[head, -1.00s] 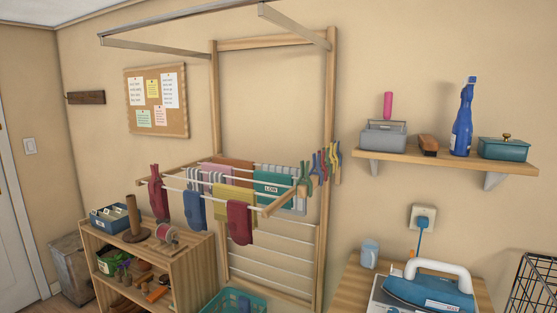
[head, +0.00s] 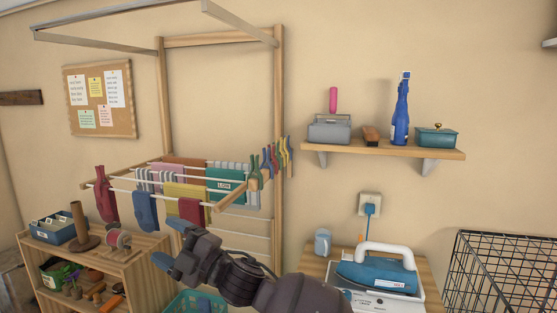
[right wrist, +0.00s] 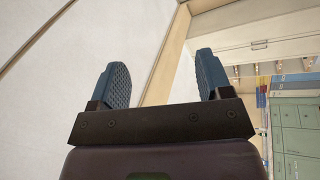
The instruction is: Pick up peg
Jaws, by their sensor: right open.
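Several coloured pegs (head: 270,160), in green, blue, red and yellow, hang clustered at the right end of the wooden drying rack (head: 232,193). My right gripper (head: 169,243) is open and empty. In the head view it shows below the hanging cloths, lower and to the left of the pegs, apart from them. In the right wrist view its two blue fingers (right wrist: 162,72) stand wide apart with nothing between them, and I make out no peg there. My left gripper is not in view.
Cloths, including a red one (head: 192,210), hang from the rack. A wooden shelf unit (head: 140,262) stands at lower left, and a teal basket (head: 190,302) is below my right arm. A wall shelf (head: 380,149), an iron (head: 378,273) and a wire crate (head: 505,275) are to the right.

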